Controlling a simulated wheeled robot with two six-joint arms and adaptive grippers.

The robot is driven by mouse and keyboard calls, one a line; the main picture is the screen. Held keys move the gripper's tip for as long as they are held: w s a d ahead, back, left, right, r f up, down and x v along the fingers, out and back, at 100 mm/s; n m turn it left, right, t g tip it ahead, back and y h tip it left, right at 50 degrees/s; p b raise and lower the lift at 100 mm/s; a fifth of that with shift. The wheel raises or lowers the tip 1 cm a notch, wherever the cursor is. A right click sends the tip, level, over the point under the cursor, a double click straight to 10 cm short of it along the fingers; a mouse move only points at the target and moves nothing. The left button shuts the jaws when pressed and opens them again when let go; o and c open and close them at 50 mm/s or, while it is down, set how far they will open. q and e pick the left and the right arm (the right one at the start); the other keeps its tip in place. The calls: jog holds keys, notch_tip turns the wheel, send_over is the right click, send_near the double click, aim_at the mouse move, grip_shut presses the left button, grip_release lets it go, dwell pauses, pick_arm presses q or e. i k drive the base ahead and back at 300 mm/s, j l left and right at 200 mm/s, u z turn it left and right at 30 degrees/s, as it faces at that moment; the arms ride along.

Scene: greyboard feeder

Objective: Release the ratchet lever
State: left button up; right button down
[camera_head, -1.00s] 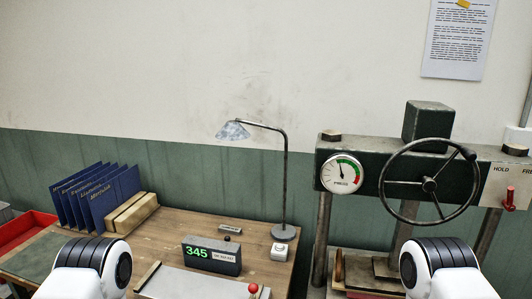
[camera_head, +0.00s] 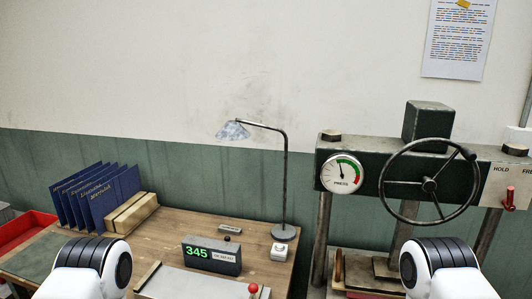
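A red-handled lever (camera_head: 509,199) sits on a pale plate (camera_head: 506,184) at the right end of the dark green press (camera_head: 357,155). The plate is marked HOLD on the left and "FRE", cut off by the picture edge, on the right. The lever stands roughly upright between the two words. I take it to be the ratchet lever. The press has a spoked handwheel (camera_head: 429,183) and a round gauge (camera_head: 341,173) with its needle near the top. Only white and black parts of my two arms show at the bottom edge. Both grippers are out of view.
The wooden desk (camera_head: 170,237) holds a lamp (camera_head: 285,190), a display box (camera_head: 211,255) reading 345, a board with a red knob (camera_head: 253,288) and blue folders (camera_head: 97,195) in a rack. A red tray (camera_head: 22,229) is at far left.

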aim_at(509, 205)
jog(key=z, duration=1.45)
